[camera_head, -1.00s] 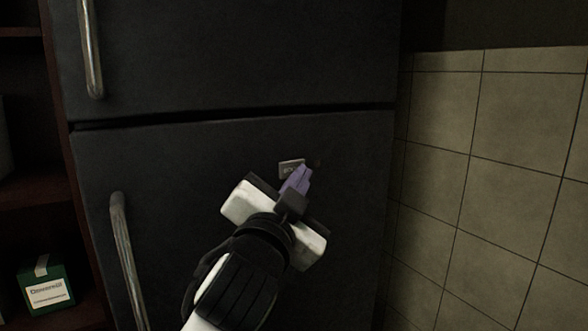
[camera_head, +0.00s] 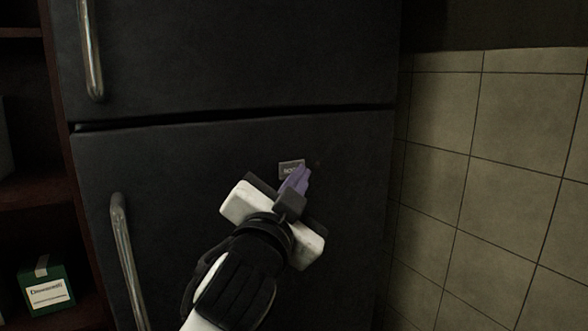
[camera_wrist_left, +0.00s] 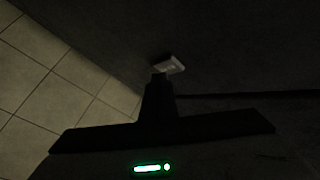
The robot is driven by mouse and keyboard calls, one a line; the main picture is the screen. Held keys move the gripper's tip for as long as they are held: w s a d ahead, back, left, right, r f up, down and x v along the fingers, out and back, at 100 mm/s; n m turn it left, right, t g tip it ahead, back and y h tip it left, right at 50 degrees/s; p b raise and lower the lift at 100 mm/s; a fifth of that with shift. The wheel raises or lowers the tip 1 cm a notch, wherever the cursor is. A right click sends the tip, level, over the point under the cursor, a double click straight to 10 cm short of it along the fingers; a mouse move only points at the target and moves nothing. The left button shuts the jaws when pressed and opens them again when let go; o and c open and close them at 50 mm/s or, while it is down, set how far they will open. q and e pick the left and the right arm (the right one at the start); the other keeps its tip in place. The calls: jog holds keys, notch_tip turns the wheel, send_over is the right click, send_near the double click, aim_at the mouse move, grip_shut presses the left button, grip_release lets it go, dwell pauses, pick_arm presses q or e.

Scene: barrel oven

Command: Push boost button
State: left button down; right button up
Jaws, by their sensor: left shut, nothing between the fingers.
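The boost button (camera_head: 290,168) is a small grey labelled plate on the dark lower door of a fridge. In the head view it shows just above and left of my left fingertips. My left gripper (camera_head: 301,173) has purple fingers, shut with nothing between them, pointing up at the door. The fingers cover the lower right part of the button. In the left wrist view the button (camera_wrist_left: 169,65) is a pale block just beyond the dark fingers (camera_wrist_left: 160,80). I cannot tell whether the fingertips touch it. My right gripper is not in view.
The fridge (camera_head: 230,70) has two dark doors with metal handles (camera_head: 125,255) on the left. A dark red shelf with a green box (camera_head: 47,290) stands at the left. A tiled wall (camera_head: 500,140) is on the right.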

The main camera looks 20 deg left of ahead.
pick_arm(q)
jog(key=shift+w+a, duration=0.15)
jog(key=shift+a, duration=0.05)
dwell(0.5)
jog(key=shift+s+d, duration=0.25)
jog(key=shift+d, duration=0.1)
jog(key=shift+p, duration=0.3)
jog(key=s+d, duration=0.3)
jog(key=d, duration=0.1)
jog(key=shift+s+d+p, duration=0.3)
jog(key=shift+s+d, duration=0.05)
jog(key=shift+d, duration=0.05)
